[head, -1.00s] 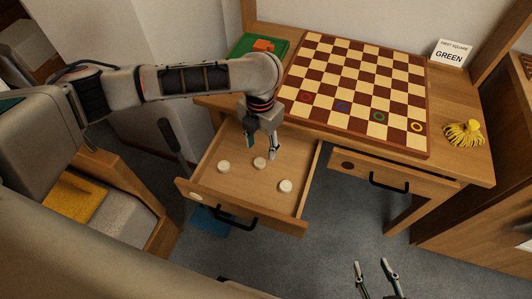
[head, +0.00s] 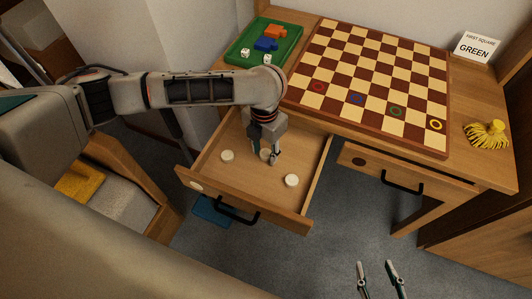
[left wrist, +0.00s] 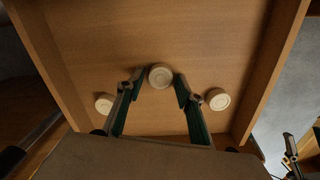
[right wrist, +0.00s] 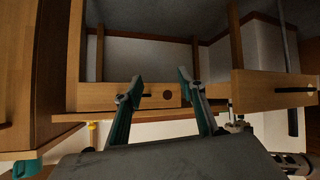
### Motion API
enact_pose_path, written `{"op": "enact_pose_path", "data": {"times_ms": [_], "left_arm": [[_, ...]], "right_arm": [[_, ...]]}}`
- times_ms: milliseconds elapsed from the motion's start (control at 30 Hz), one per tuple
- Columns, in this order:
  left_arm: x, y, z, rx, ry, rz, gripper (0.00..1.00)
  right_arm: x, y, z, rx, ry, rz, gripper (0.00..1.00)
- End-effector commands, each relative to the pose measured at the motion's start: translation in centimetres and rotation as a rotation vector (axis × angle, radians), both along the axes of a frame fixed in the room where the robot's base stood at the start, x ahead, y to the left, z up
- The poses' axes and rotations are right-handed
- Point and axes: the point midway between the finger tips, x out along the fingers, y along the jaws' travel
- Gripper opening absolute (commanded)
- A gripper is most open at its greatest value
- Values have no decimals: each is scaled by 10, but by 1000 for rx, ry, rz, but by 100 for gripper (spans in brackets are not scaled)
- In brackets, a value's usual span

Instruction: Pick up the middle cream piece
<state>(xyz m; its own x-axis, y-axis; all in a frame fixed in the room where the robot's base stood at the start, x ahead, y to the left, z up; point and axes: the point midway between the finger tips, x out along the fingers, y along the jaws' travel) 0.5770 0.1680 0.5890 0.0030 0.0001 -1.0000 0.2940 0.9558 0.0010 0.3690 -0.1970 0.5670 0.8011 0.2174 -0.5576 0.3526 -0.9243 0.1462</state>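Three round cream pieces lie in a row in the open left drawer (head: 225,139). The middle cream piece (left wrist: 160,76) shows in the left wrist view between the fingertips of my left gripper (left wrist: 155,83), which is open around it. In the head view my left gripper (head: 267,157) is down in the drawer and partly hides this piece. The other two cream pieces, one on the left (head: 227,156) and one on the right (head: 291,180), lie clear of the fingers. My right gripper (head: 376,266) is open and empty, low in front of the desk.
A checkered board (head: 372,79) with coloured rings lies on the desk. A "first square green" card (head: 477,47) and a yellow tasselled thing (head: 487,135) are at right. The right drawer (head: 430,180) looks shut.

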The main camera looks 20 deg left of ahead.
Motion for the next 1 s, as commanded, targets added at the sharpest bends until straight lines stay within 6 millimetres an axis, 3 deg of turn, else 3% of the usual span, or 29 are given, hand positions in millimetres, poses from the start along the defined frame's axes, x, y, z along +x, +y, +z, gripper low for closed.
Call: {"op": "enact_pose_path", "data": {"times_ms": [67,400,533,667,800,900,1000], "left_arm": [[0,0,0,0,1,0,14],[0,0,0,1,2,1,14],[1,0,11,0,-2,1,14],[3,0,36,0,-10,1,14],[4,0,76,0,-17,1,14],[3,0,104,-1,-16,1,14],[3,0,131,1,-15,1,14]], "right_arm": [[-1,0,-1,0,2,1,40],[-3,0,-6,-4,11,2,40],[0,-1,-1,-5,0,2,40],[5,-2,9,-8,-17,1,40],[8,-5,17,-16,-26,-3,40],[-4,-11,6,-23,6,-18,40],[-5,-14,7,-28,9,-24,40]]}}
